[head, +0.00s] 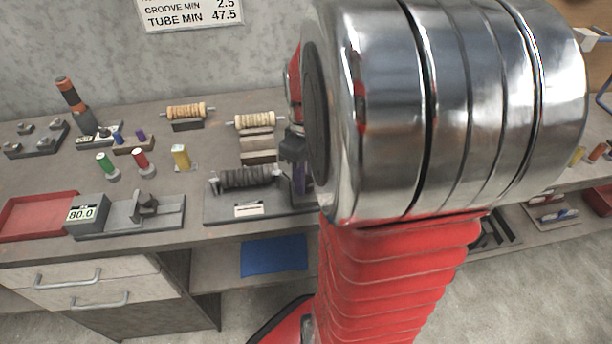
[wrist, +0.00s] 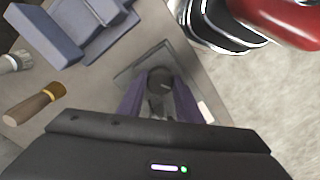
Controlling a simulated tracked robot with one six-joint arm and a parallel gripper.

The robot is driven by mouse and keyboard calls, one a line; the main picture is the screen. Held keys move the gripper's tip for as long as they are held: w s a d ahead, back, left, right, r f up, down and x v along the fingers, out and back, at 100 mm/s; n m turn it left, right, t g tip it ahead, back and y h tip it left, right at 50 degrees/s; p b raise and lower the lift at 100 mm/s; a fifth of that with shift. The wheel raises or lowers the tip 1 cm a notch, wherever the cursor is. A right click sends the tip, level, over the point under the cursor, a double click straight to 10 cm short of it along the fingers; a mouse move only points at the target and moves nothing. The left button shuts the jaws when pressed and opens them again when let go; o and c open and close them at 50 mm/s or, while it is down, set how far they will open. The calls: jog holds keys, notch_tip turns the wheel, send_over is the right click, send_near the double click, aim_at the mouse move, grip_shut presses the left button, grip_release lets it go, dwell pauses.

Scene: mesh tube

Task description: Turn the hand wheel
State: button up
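A dark round knob (wrist: 160,79), which looks like the hand wheel, sits on a dark grey base plate in the wrist view. My gripper (wrist: 160,92) points down at it with its two purple fingers apart, one on each side. I cannot tell whether the fingers touch the knob. In the head view my gripper (head: 299,180) is partly hidden behind my own arm, at the right end of a ribbed dark roller (head: 245,178) on a grey base plate (head: 222,210). The hand wheel is hidden there.
A gauge reading 80.0 (head: 82,213) and a red tray (head: 38,217) are further left. The bench front edge is close by. My arm blocks the right side.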

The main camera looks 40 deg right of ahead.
jog(key=c, duration=0.5)
jog(key=shift+m, duration=0.3)
jog(key=m, duration=0.7)
jog(key=shift+m, duration=0.4)
jog(key=o, duration=1.1)
jog(key=shift+c, duration=0.2)
jog(key=shift+r, duration=0.1)
